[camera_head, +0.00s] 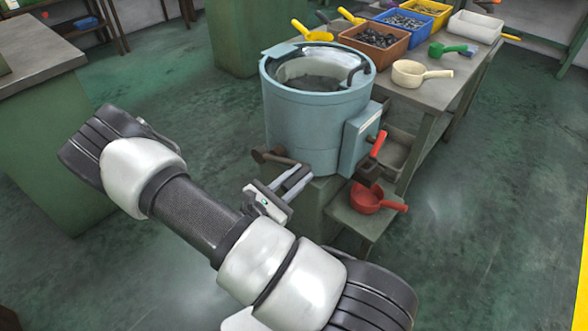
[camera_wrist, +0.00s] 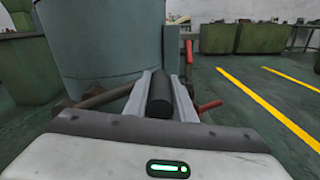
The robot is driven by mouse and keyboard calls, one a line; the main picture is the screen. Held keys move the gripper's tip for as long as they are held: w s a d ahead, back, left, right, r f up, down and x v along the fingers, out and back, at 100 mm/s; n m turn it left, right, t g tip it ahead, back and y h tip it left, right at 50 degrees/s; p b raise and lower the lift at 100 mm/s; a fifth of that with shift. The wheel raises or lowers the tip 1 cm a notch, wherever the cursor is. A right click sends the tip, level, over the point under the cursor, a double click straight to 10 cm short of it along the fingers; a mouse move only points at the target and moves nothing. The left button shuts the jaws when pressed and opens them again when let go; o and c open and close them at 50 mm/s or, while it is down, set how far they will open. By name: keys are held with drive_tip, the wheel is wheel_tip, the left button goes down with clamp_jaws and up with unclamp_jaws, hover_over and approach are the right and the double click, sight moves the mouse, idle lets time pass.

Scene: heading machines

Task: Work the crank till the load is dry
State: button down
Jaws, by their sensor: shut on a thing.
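A light blue round drum machine (camera_head: 310,125) stands on a green base, its lid open, with a dark load (camera_head: 322,83) low inside the pale basket. Its lower wall fills the left of the wrist view (camera_wrist: 100,45). A brown crank arm (camera_head: 277,157) sticks out low on the drum's front; it also shows in the wrist view (camera_wrist: 103,97). My gripper (camera_head: 296,180) is at the crank, low in front of the drum. In the wrist view its fingers (camera_wrist: 161,92) are shut around a black cylindrical crank grip (camera_wrist: 160,97). The crank's joint is partly hidden.
A red-handled lever (camera_head: 378,144) stands by the drum's side box (camera_head: 361,135). A red pan (camera_head: 368,199) sits on a low shelf. The bench (camera_head: 440,95) behind holds bins and scoops. A green cabinet (camera_head: 45,150) stands left. The floor at right is clear.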

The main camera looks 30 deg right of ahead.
drive_tip(key=shift+s+d+f, duration=0.1)
drive_tip(key=shift+d+f, duration=0.3)
drive_tip(key=shift+f, duration=0.1)
drive_tip(key=c, duration=1.5)
unclamp_jaws()
drive_tip(key=shift+r, duration=0.1)
drive_tip(key=shift+a, duration=0.3)
drive_tip(key=p+v, duration=0.2)
drive_tip(key=v, duration=1.5)
drive_tip(key=shift+s+a, duration=0.15)
drive_tip(key=shift+s, duration=0.1)
